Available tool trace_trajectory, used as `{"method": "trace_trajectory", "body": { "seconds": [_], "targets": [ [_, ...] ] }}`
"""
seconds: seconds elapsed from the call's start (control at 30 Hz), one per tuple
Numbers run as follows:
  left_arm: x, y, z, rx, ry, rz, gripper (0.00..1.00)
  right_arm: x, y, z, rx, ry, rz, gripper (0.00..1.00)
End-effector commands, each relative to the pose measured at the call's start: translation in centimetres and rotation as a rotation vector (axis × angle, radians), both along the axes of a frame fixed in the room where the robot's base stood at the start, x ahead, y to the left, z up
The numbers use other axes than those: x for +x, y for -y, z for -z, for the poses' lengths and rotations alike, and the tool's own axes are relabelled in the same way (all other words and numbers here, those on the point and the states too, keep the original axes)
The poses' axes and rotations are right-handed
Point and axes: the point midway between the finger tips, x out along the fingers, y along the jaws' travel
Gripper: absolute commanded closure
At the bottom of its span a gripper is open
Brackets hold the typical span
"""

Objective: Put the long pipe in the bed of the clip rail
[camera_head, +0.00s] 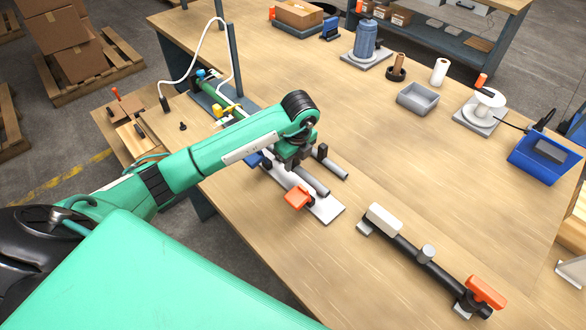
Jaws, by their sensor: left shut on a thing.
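My left gripper (288,160) is over the near left part of the table, pointing down and shut on a grey pipe, which I take as the long pipe (313,181). The pipe's near right end sticks out past the gripper; its other end is hidden behind my arm. A pale flat rail (326,209) with an orange clip lever (297,197) lies just in front of it; I take this as the clip rail. From this angle I cannot tell whether the pipe touches its bed. My right gripper is not in view.
A second grey pipe (334,169) lies just behind, near a black upright piece (322,152). A dark pipe assembly (428,263) with an orange handle (486,291) lies at the front right. A grey bin (418,99) and blue tray (540,160) stand farther back. The table's middle is clear.

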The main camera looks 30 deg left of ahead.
Motion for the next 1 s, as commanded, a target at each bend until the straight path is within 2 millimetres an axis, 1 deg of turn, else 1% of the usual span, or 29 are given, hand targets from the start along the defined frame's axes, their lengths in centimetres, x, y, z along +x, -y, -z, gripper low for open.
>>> {"method": "trace_trajectory", "body": {
  "seconds": [0.13,0.3,0.37,0.73,0.77,0.83,0.87,1.0],
  "targets": [
    [0.0,0.0,1.1,0.002,-0.001,-0.001,1.0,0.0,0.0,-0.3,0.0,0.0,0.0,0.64],
    [-0.1,0.0,3.7,0.002,-0.003,-0.001,1.0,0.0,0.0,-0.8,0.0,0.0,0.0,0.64],
    [0.0,0.0,4.2,0.001,-0.001,0.0,1.0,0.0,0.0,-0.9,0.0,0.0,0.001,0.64],
    [0.0,0.0,4.9,0.001,0.0,0.0,1.0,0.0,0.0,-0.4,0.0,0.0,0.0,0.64],
    [0.0,0.0,4.8,0.001,0.0,0.0,0.74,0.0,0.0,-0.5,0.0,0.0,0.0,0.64],
    [0.0,0.0,4.7,0.001,0.0,0.0,0.6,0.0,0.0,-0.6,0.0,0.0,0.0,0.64],
    [0.0,0.0,4.7,0.001,0.0,0.0,0.56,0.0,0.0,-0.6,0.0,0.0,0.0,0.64],
    [0.0,0.0,4.7,0.001,0.0,0.0,0.56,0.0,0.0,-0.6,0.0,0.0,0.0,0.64]
  ]
}}
